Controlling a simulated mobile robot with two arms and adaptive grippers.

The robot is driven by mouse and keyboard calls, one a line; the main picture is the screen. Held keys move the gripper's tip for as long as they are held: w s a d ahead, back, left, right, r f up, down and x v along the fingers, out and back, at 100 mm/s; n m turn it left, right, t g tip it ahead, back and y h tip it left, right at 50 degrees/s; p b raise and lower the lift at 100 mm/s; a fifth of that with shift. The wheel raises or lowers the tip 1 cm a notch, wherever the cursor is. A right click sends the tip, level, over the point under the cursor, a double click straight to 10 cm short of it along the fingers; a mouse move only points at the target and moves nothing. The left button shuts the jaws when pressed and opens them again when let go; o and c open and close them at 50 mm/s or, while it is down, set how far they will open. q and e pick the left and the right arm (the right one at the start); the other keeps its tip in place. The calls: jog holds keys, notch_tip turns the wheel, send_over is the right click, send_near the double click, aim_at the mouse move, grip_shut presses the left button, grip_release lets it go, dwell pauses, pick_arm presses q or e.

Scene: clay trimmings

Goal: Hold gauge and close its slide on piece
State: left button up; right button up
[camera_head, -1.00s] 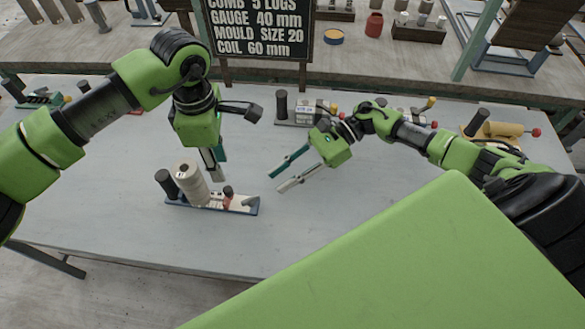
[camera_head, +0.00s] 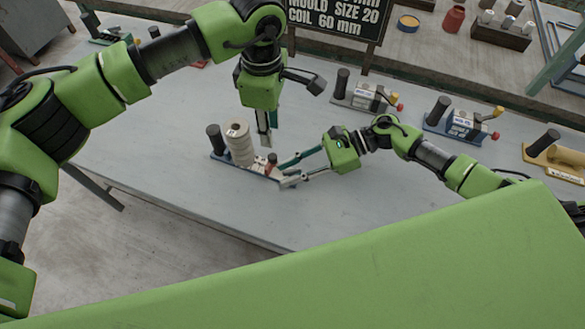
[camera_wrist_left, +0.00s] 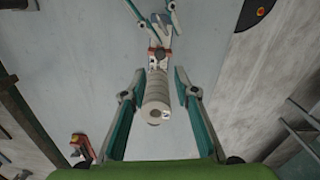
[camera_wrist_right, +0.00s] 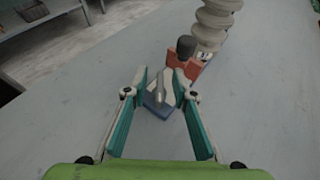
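The gauge stands on the table, its base (camera_head: 246,168) a narrow bar. A black handle (camera_head: 215,139) rises at its left end. A cream ribbed clay piece (camera_head: 239,147) stands beside the handle. The red slide (camera_wrist_right: 187,66) with its black knob (camera_wrist_right: 186,46) sits farther right. My left gripper (camera_head: 264,140) is open, pointing down by the clay piece. In the left wrist view the piece (camera_wrist_left: 157,92) appears between its fingers; contact is unclear. My right gripper (camera_head: 283,173) is open at the gauge's right end. A metal tip (camera_wrist_right: 159,88) shows between its fingers.
Similar gauges stand along the table's back (camera_head: 366,95) and right (camera_head: 460,121). A black sign (camera_head: 336,20) stands behind. A shelf behind holds a red jar (camera_head: 453,19) and a metal-topped block (camera_head: 500,35). The front of the table is bare.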

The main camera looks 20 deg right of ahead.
grip_shut()
pick_arm(q)
jog(key=shift+s+f, duration=0.1)
grip_shut()
jog(key=s+d+f+n+g+h, duration=0.3)
jog(key=s+d+n+g+h, duration=0.4)
jog(key=s+h, duration=0.4)
jog(key=a+f+n+t+h, duration=0.2)
jog(key=a+f+n+t, duration=0.1)
jog(key=a+n+t, duration=0.1)
jog(key=w+a+f+n+t+h, duration=0.1)
jog(key=a+n+t, duration=0.3)
jog(key=n, duration=0.5)
jog(key=w+a+f+n+t+h, duration=0.1)
jog(key=a+f+n+t+h, duration=0.2)
jog(key=a+n, duration=0.3)
jog(key=shift+a+f+n+t, duration=0.35)
jog(key=shift+f+n+t, duration=0.25)
jog(key=shift+f+t, duration=0.25)
jog(key=x, duration=1)
jog(key=shift+d, duration=0.1)
jog(key=shift+w+a, duration=0.95)
jog(key=shift+w, duration=0.05)
jog(key=shift+w+a, duration=0.45)
jog(key=shift+w, duration=0.05)
